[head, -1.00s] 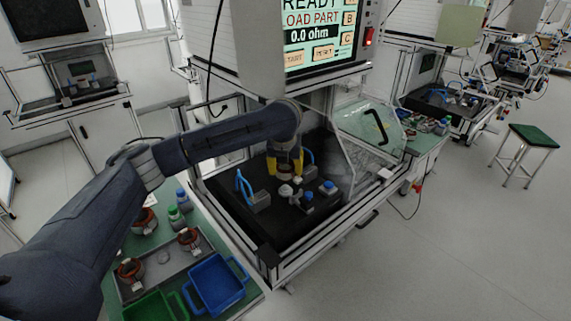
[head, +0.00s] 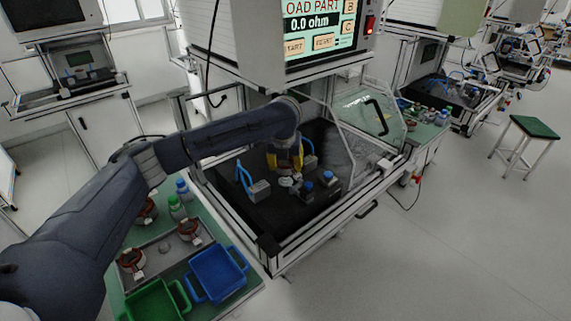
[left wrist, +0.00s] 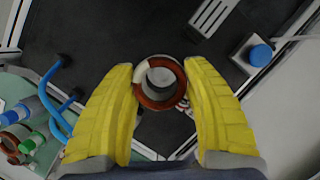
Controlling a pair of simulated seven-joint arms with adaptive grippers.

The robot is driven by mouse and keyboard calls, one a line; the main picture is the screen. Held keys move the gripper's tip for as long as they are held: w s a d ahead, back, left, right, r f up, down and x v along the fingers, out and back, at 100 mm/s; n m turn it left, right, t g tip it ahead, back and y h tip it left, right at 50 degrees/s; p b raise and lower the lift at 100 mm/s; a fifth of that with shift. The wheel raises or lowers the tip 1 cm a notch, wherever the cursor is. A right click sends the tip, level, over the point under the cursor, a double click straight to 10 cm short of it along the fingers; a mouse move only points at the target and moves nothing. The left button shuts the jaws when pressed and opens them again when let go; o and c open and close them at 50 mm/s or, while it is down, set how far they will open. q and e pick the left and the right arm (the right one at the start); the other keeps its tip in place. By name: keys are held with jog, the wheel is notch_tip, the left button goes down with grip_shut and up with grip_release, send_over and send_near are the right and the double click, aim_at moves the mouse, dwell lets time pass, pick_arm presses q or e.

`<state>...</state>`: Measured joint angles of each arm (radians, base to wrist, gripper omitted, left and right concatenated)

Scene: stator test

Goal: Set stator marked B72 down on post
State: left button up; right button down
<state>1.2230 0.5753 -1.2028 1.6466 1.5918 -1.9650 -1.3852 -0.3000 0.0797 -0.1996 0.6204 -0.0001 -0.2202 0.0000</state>
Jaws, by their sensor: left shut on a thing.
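My left gripper (head: 286,165) has yellow fingers and is inside the test bay, low over its dark floor. In the left wrist view the fingers (left wrist: 160,82) are shut on a copper-brown stator (left wrist: 150,101), a ring with a pale patch at its left. A grey round shape shows in the ring's opening; I cannot tell whether it is the post or how far the ring sits over it. No B72 mark is readable. My right gripper is not in view.
Blue-handled clamps (head: 245,178) and blue-topped blocks (head: 328,180) stand close around the gripper. The screen (head: 320,25) reads 0.0 ohm. On the bench at left are other stators (head: 131,262), a blue bin (head: 218,274), a green bin (head: 155,302) and bottles (head: 177,207).

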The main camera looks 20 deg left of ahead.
aim_at(287, 173)
pick_arm(q)
jog(key=shift+s+f, duration=0.1)
jog(key=shift+f, duration=1.8)
dwell(0.4)
jog(key=o, duration=1.6)
jog(key=shift+c, duration=0.2)
jog(key=shift+d, duration=0.15)
jog(key=shift+d+f, duration=0.1)
jog(key=shift+s, duration=0.1)
jog(key=shift+d+r, duration=0.1)
jog(key=shift+r, duration=0.25)
jog(key=v, duration=1.1)
jog(key=shift+a+r, duration=0.3)
jog(key=shift+a, duration=0.3)
